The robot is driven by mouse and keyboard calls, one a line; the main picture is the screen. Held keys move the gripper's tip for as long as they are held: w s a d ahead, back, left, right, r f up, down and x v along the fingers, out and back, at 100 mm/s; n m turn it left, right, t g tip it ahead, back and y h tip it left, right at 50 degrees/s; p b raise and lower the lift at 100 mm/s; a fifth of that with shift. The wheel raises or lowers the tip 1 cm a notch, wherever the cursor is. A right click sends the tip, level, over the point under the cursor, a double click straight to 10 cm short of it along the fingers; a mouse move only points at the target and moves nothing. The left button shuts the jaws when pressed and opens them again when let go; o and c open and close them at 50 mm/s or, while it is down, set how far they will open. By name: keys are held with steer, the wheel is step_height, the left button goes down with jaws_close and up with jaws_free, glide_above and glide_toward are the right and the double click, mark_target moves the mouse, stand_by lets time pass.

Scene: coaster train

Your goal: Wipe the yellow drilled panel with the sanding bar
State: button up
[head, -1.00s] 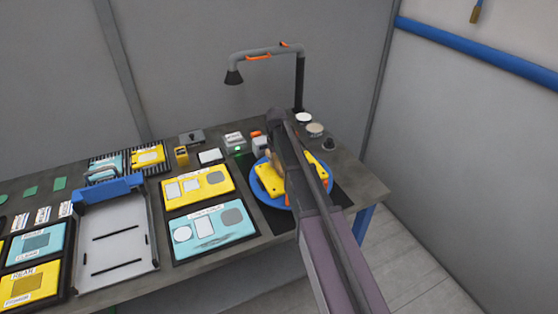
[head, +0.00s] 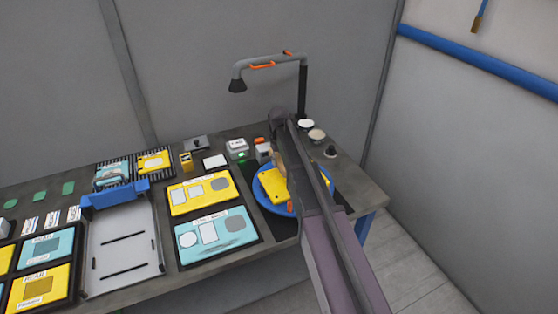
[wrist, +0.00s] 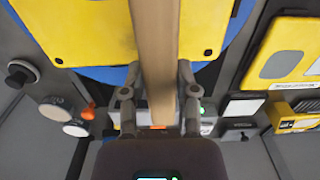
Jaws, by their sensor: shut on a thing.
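The yellow drilled panel (head: 273,186) lies on a round blue plate (head: 258,197) at the right of the bench, partly hidden by my arm. Its small dark holes show in the wrist view (wrist: 75,25). My gripper (wrist: 160,78) is shut on the sanding bar (wrist: 156,35), a long tan bar that runs up the middle of the wrist view across the panel. In the head view a bit of the tan bar (head: 279,160) shows beside my arm, over the panel. I cannot tell whether bar and panel touch. My fingertips are hidden in the head view.
A yellow board (head: 186,208) and a light blue board (head: 197,253) lie left of the plate. A grey tray with a blue end (head: 115,193) is further left. A lamp (head: 268,62) stands behind. Small round items (head: 317,136) sit at the back right.

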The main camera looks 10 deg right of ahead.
mark_target(279, 159)
steer(key=shift+r+p, duration=0.65)
steer(key=shift+r, duration=0.3)
steer(key=shift+r+p, duration=1.5)
steer(key=shift+f+b, duration=1.45)
steer(key=shift+f, duration=0.05)
steer(key=shift+a+r, duration=0.1)
